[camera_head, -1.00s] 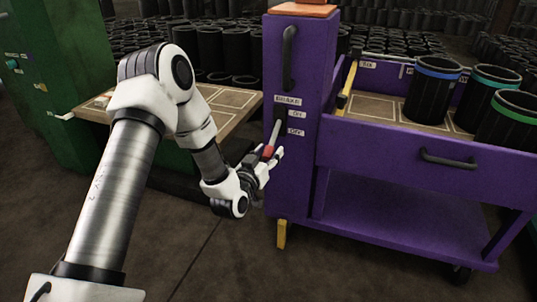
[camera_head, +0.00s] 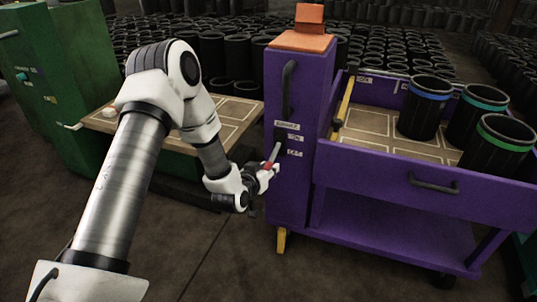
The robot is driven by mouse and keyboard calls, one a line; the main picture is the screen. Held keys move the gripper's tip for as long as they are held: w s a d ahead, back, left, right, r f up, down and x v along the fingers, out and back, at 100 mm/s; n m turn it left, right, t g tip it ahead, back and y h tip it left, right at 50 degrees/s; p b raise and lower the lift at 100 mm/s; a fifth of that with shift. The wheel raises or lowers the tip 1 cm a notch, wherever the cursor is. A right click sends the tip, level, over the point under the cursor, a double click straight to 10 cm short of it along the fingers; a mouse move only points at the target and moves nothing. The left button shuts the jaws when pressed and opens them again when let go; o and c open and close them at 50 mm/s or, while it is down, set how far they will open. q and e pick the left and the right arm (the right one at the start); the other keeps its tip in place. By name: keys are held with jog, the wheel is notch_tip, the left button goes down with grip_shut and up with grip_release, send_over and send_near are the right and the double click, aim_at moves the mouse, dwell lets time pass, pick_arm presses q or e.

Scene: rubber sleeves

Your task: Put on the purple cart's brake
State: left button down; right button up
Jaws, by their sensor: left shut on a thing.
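The purple cart (camera_head: 410,235) stands at the right, with a tall purple column (camera_head: 290,190) on its left side. On the column's front are a BRAKE label, an upper ON label (camera_head: 295,138) and a lower OFF label (camera_head: 295,153). The brake lever (camera_head: 272,155), with a red part near its end, slants down and left from its slot beside the labels. My left gripper (camera_head: 265,172) is shut on the lever's lower end, and its fingers partly hide that end. My right gripper is not in view.
Black rubber sleeves with blue (camera_head: 425,106), teal and green bands stand in the cart's tray. A green cabinet (camera_head: 60,90) and a brown marked board (camera_head: 225,118) are at the left. Many black sleeves fill the background. The floor in front is clear.

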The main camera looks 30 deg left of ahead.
aim_at(269, 161)
pick_arm(q)
jog(key=r+g+p, duration=0.2)
jog(key=p, duration=0.3)
jog(key=r+g+h+p, duration=0.1)
jog(key=r+g+p, duration=0.1)
jog(key=p, duration=0.3)
jog(key=r+g+p, duration=0.3)
jog(key=p, duration=0.3)
jog(key=shift+w+a+h, duration=0.1)
jog(key=shift+w+h, duration=0.2)
jog(key=shift+w, duration=0.1)
jog(key=shift+w+r+g+p, duration=0.2)
jog(key=shift+g+p, duration=0.3)
jog(key=shift+p, duration=0.3)
jog(key=c, duration=0.8)
grip_release()
jog(key=shift+f, duration=0.1)
jog(key=shift+c, duration=0.2)
jog(key=v, duration=1.2)
jog(key=shift+a, duration=0.15)
